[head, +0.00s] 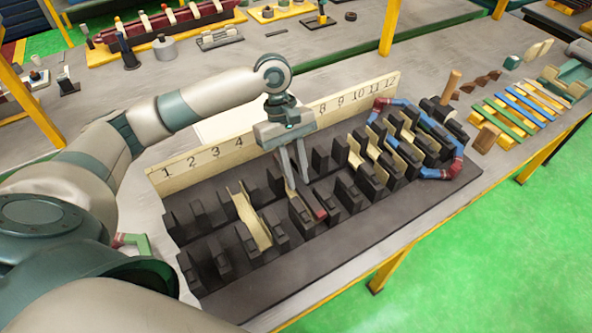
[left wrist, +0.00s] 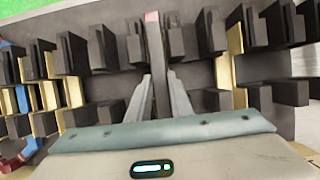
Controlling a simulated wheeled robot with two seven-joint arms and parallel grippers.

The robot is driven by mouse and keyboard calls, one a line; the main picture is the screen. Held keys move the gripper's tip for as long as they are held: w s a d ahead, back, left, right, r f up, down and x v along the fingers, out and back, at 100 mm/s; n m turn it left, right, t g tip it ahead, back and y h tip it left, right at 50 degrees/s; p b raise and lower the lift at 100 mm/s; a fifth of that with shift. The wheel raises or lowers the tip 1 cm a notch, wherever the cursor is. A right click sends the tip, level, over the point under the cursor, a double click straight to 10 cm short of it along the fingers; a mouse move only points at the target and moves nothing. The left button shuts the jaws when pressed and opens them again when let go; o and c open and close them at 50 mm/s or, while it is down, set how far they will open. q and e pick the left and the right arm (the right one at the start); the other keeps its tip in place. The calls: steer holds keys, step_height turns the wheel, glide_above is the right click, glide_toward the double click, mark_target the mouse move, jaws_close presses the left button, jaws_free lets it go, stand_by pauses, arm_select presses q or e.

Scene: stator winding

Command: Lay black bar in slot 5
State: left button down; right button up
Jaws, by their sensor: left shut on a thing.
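The black bar (left wrist: 155,62), dark with a reddish end, is between the fingers of my left gripper (left wrist: 158,92) in the left wrist view. In the head view the left gripper (head: 297,180) points down among the black posts, shut on the bar. The bar's red end (head: 320,213) shows low between posts. I cannot tell whether the bar touches the slot floor. The black slotted base (head: 300,275) has a number board (head: 175,182) behind it; the gripper hides the middle numbers, including 5. A cream channel (head: 250,218) lies in a slot left of the gripper. My right gripper is not in view.
More cream channels (head: 354,155) and red-and-blue coil pieces (head: 437,173) fill slots on the right. A wooden peg (head: 451,88) and coloured strips (head: 510,117) are further right. Black posts stand close on both sides of the gripper.

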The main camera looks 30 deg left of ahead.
arm_select(q)
steer(key=shift+f, duration=0.95)
steer(key=shift+f, duration=0.4)
steer(key=c, duration=1.5)
jaws_free()
steer(key=shift+r+p, duration=0.8)
steer(key=shift+p, duration=0.8)
